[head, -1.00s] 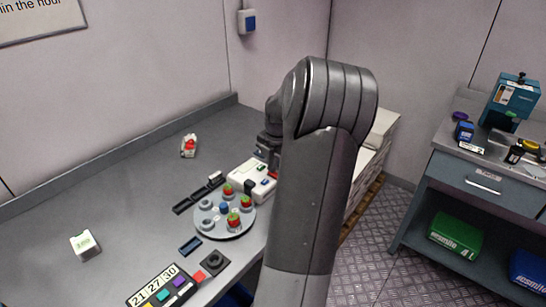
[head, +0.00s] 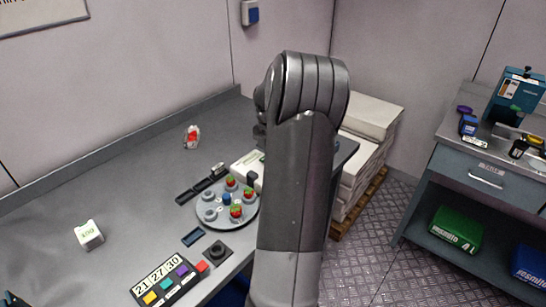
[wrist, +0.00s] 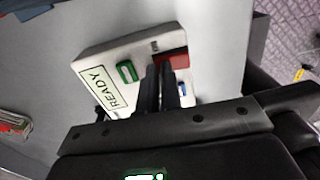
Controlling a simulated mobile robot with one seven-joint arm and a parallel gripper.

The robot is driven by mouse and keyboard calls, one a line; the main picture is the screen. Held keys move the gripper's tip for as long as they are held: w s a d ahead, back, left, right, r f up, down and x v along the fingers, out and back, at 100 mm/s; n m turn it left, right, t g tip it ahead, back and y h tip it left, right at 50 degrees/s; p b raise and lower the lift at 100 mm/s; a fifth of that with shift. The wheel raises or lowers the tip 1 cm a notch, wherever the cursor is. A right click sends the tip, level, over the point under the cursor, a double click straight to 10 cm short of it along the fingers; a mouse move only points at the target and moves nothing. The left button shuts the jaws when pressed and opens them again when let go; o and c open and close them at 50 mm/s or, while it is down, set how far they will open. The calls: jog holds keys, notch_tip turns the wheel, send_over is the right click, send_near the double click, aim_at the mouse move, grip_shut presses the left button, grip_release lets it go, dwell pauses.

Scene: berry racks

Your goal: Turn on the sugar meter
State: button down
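A white device with a READY panel (wrist: 96,88) lies below my gripper in the wrist view; I take it for the sugar meter. It has a green part (wrist: 127,72) beside the panel, a dark red block (wrist: 172,58) and a small blue part (wrist: 182,88). In the head view the white device (head: 243,166) shows only at its left end, behind my arm. My gripper (wrist: 161,72) has its two dark fingers close together over the device, between the green part and the red block. Nothing shows between them. Whether the fingertips touch the device is unclear.
A round grey plate (head: 212,226) with red and green berries stands in front of the device. A keypad (head: 165,281) reading 21 27 30 and a white cube (head: 89,235) lie on the grey counter. The counter's back left is mostly clear. A side bench (head: 470,150) stands at right.

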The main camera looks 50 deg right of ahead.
jog(key=shift+s+f, duration=0.3)
jog(key=shift+f, duration=0.25)
jog(key=shift+s+d+r, duration=0.1)
jog(key=shift+s+r, duration=0.05)
jog(key=shift+s, duration=0.6)
jog(key=w+r, duration=0.3)
jog(key=r, duration=1.2)
